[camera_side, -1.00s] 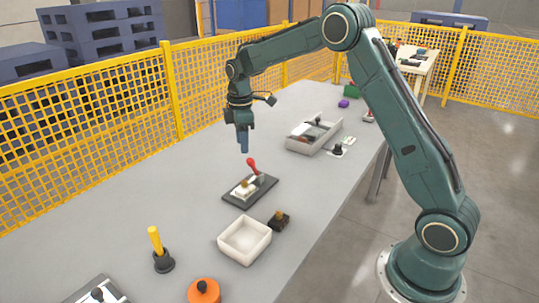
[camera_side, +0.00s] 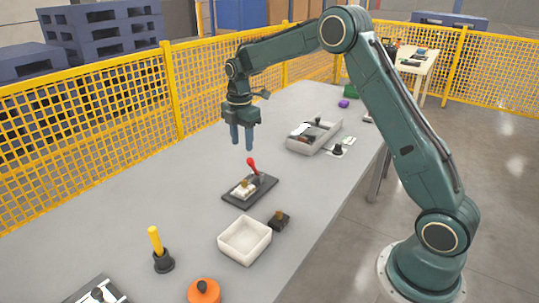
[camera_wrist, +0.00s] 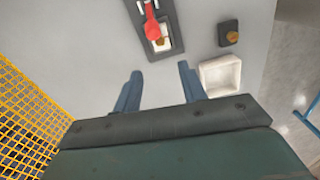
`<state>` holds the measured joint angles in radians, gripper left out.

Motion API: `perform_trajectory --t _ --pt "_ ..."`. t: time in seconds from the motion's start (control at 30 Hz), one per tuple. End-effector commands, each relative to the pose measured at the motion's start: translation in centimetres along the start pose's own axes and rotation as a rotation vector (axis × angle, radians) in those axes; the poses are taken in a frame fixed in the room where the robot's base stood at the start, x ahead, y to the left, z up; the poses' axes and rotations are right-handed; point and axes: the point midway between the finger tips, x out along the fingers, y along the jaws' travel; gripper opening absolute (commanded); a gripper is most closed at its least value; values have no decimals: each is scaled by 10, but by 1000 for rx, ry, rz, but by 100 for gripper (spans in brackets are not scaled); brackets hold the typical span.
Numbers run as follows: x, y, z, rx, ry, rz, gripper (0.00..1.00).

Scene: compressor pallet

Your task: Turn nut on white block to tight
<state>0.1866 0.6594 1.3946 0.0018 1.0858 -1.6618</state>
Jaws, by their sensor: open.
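The white block (camera_side: 241,191) sits on a dark plate (camera_side: 236,201) in the middle of the table. A brassy nut (camera_side: 245,183) is on top of the block. The red-handled lever (camera_side: 252,163) stands on the same plate, just behind the block. In the wrist view the red handle (camera_wrist: 151,24) partly covers the white block (camera_wrist: 165,47), and the nut (camera_wrist: 159,41) shows below it. My gripper (camera_side: 242,147) is open and empty, pointing down in the air above and behind the plate. In the wrist view its two blue fingers (camera_wrist: 160,82) are spread apart below the plate.
A white open tray (camera_side: 245,256) and a small dark block with a brassy top (camera_side: 279,220) are in front of the plate. A yellow-handled tool (camera_side: 156,243) and an orange round part (camera_side: 204,292) stand near the front.

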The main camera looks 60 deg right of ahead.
Motion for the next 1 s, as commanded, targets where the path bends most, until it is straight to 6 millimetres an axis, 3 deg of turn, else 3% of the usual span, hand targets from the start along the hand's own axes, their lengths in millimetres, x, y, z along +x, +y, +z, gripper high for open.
perform_trajectory --t 0.57,1.0 --pt "11 0 0 -65 1 -4 41" --pt "69 0 0 -64 2 -5 41"
